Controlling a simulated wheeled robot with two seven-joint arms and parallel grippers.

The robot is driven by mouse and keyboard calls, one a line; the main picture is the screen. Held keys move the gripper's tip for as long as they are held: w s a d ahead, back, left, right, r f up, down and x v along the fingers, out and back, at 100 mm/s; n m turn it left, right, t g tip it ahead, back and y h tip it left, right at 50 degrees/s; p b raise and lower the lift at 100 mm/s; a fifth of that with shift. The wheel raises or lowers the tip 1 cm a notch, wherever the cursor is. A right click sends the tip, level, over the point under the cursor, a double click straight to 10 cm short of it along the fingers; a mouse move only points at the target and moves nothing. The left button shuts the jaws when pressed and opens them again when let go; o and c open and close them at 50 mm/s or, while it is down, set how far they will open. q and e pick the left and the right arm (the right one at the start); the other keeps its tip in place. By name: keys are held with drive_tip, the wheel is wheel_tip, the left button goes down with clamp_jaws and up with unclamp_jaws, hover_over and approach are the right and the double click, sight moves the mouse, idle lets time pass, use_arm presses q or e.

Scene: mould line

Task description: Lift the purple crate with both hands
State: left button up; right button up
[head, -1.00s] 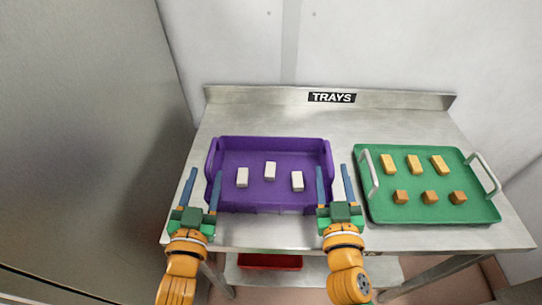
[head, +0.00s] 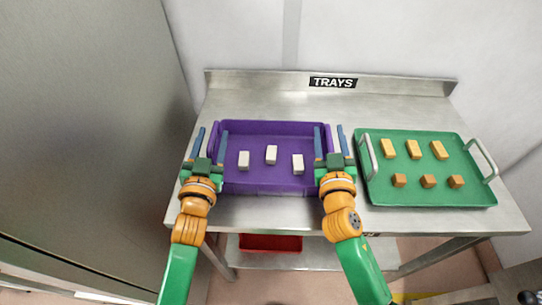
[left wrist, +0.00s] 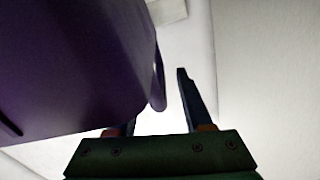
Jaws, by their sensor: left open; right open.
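The purple crate (head: 265,189) sits on the steel table and holds three white blocks (head: 271,155). My left gripper (head: 213,131) is open at the crate's left end, with one finger outside the end wall and one on the inner side. In the left wrist view the purple crate (left wrist: 70,60) fills the left side; its end handle (left wrist: 159,80) lies beside one finger, and the other finger is mostly hidden behind the crate. My right gripper (head: 329,128) is open at the right end, its fingers on either side of that end. I cannot tell whether the fingers touch the crate.
A green tray (head: 425,198) with light handles stands close to the right of the crate, holding yellow and brown blocks. A red container (head: 270,243) is on the lower shelf. A grey panel (head: 80,130) rises at left.

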use_arm(q)
clamp_jaws()
use_arm(e)
clamp_jaws()
use_arm(q)
drive_tip(key=shift+a, duration=0.15)
use_arm(e)
drive_tip(key=shift+d, duration=0.15)
idle(0.9)
